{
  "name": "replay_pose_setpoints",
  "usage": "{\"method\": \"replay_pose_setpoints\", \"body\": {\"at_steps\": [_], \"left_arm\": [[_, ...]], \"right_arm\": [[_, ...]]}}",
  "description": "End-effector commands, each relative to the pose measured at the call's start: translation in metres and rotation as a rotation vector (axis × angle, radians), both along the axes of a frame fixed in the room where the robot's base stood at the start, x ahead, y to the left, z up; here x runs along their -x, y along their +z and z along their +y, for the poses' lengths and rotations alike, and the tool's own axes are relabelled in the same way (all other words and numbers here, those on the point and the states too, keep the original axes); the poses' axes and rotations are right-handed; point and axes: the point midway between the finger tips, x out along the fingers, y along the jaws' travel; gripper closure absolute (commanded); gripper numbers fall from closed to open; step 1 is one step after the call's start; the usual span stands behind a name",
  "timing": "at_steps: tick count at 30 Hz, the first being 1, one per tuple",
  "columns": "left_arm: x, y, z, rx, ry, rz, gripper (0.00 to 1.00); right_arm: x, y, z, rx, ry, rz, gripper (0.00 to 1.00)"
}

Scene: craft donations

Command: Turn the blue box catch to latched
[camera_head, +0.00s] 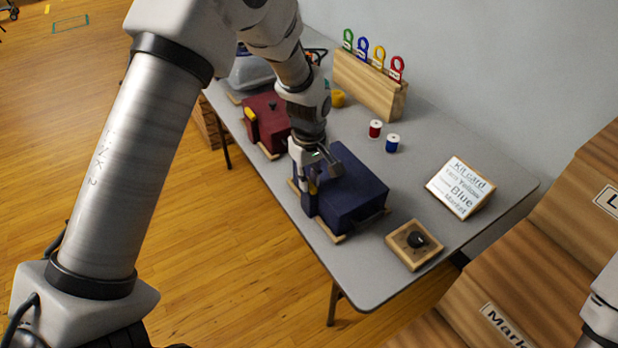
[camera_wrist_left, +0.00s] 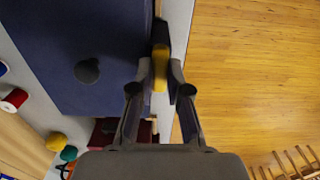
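The blue box (camera_head: 352,190) is a dark navy block on the grey table, and it fills the upper left of the left wrist view (camera_wrist_left: 75,45). Its yellow catch (camera_wrist_left: 160,68) is on the box's side by the table edge; in the head view my gripper partly hides it. My left gripper (camera_head: 316,174) is at that side of the box. In the left wrist view its two fingers (camera_wrist_left: 160,78) stand apart, one on each side of the catch, with small gaps seeming to show. Whether they touch it is unclear. My right gripper is not in view.
A dark red box (camera_head: 268,122) with a yellow catch stands behind the blue one. A wooden tray with a black knob (camera_head: 416,240), a kit card (camera_head: 461,188), red (camera_head: 375,129) and blue (camera_head: 392,143) spools and a tag rack (camera_head: 368,86) share the table.

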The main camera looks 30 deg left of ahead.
Motion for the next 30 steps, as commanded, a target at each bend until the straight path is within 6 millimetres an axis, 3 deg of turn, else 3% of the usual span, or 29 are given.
{"method": "replay_pose_setpoints", "body": {"at_steps": [17,30], "left_arm": [[0.000,0.001,0.000,0.000,-0.074,0.001,1.00],[0.001,0.002,0.000,-0.001,-0.414,0.003,1.00]], "right_arm": [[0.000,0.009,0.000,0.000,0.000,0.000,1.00],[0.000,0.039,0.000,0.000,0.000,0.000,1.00]]}}
